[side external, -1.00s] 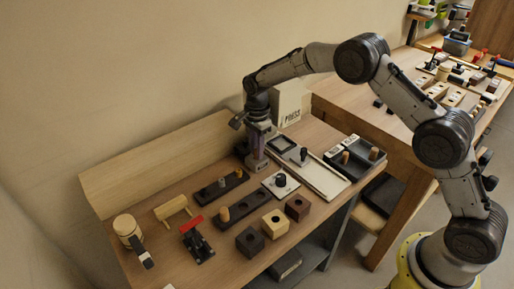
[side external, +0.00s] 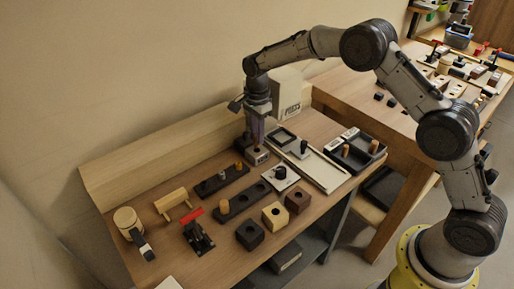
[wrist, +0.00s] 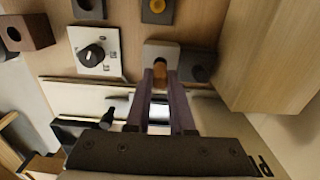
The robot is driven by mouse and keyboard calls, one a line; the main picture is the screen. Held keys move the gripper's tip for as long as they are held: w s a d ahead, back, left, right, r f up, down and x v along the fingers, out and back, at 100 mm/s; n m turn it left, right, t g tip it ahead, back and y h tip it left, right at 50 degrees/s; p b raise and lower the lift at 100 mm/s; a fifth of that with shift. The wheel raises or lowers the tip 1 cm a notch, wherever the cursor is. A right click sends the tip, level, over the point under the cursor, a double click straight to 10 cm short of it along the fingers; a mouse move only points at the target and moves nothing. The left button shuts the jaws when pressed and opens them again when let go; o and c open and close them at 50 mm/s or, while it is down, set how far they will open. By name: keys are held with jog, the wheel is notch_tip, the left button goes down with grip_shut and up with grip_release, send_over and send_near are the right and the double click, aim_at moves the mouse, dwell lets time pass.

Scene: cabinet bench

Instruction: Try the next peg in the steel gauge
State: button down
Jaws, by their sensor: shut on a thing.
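The steel gauge (side external: 259,158) is a small grey block near the back of the bench. Its pale face also shows in the wrist view (wrist: 158,50). My gripper (side external: 256,146) is just above it, pointing down; the fingers show in the wrist view (wrist: 160,78). They are shut on an orange-brown peg (wrist: 160,72), whose end is at the gauge face; I cannot tell whether it is in the hole. A dark rack (side external: 222,181) holds a grey peg (side external: 211,176) and an orange peg (side external: 239,166). Another dark rack (side external: 242,199) holds a tan peg (side external: 223,207).
A white plate with a black knob (side external: 281,174) and a long pale tray (side external: 320,171) lie right of the gauge. A two-slot black tray (side external: 355,155) holds two upright pegs. The PRESS box (side external: 287,92) stands close behind. Three blocks (side external: 274,216) are in front.

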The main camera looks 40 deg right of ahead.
jog(key=shift+r, duration=1.75)
